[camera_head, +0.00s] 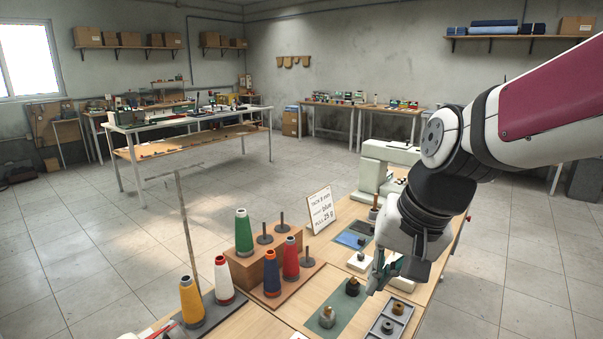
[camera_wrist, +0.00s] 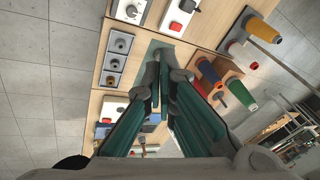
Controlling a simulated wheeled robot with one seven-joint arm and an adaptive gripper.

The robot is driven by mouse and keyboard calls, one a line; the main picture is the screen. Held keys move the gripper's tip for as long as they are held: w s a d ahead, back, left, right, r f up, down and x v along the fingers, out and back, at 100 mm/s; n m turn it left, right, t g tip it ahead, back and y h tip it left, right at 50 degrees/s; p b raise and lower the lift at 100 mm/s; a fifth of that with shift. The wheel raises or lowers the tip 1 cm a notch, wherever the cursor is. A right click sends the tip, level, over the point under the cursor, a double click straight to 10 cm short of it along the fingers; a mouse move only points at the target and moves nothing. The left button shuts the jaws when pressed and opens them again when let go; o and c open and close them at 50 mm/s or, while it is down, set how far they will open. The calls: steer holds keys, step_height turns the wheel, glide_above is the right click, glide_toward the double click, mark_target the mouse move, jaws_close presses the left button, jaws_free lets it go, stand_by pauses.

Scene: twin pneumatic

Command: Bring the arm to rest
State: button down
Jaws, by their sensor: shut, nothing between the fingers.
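My gripper (camera_head: 384,272) hangs at the end of my arm over the right part of the wooden table (camera_head: 312,287), fingers pointing down. In the wrist view my gripper (camera_wrist: 161,68) has its fingertips together with nothing between them. It is apart from the things on the table. Below it lie a green mat (camera_head: 338,302) with small metal parts on it and a grey tray (camera_head: 383,325) with round parts in compartments. The tray also shows at the left in the wrist view (camera_wrist: 108,79).
Thread cones stand left of my gripper: green (camera_head: 243,233), blue (camera_head: 271,274), red (camera_head: 291,259), white (camera_head: 223,279) and yellow (camera_head: 191,301). A written sign (camera_head: 320,210) stands behind them. A white sewing machine (camera_head: 386,165) is at the table's back. Open floor (camera_head: 110,255) lies left.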

steer(key=s+d+r+n+h, duration=0.1)
steer(key=s+d, duration=0.2)
steer(key=s, duration=0.4)
steer(key=s+d+r+n+t+h, duration=0.1)
steer(key=s+d+n, duration=0.1)
steer(key=s+d, duration=0.2)
steer(key=shift+s+d+t, duration=0.2)
steer(key=shift+s+t, duration=0.1)
steer(key=shift+s, duration=1.45)
steer(key=shift+r, duration=0.1)
